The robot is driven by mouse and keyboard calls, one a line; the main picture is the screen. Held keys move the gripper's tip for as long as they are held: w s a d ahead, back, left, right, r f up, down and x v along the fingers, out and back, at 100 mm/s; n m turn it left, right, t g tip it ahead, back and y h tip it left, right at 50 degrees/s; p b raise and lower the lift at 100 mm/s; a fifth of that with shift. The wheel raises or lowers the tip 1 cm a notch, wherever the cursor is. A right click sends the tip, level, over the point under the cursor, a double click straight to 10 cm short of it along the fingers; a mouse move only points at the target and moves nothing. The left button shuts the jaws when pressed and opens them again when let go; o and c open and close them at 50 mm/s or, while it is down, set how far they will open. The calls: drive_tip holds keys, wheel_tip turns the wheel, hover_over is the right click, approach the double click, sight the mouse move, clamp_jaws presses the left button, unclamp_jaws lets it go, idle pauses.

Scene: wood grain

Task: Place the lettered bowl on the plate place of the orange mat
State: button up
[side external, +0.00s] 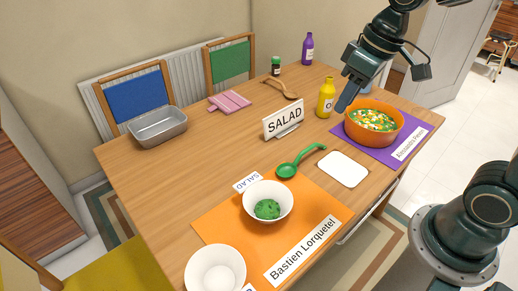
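The orange mat (225,226) lies at the near side of the table with a name label, "Bastien Lorquetel". A white bowl (282,208) holding green food stands on it, beside a "SALAD" label (247,181). A second white bowl (215,270), seemingly empty, stands at the mat's lower left corner, beside a partly cut-off label. I cannot make out lettering on either bowl. A large orange bowl (373,124) of mixed food stands on the purple mat (378,155) at right. My gripper (345,104) points down at that bowl's left rim; contact and finger opening cannot be told.
A "SALAD" sign (284,122), green ladle (300,162), white board (342,169) and yellow bottle (326,98) stand or lie mid-table. A metal tin (157,126), pink item (229,102), wooden spoon (282,88) and purple bottle (307,49) are farther back. The left-middle table is clear.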

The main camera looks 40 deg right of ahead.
drive_tip(key=s+d+r+m+t+h, duration=0.1)
drive_tip(key=s+d+r+m+t, duration=0.1)
drive_tip(key=s, duration=0.9)
drive_tip(key=shift+s+d+r+t, duration=0.3)
drive_tip(key=shift+d+r, duration=0.05)
drive_tip(key=shift+r, duration=0.25)
idle(0.5)
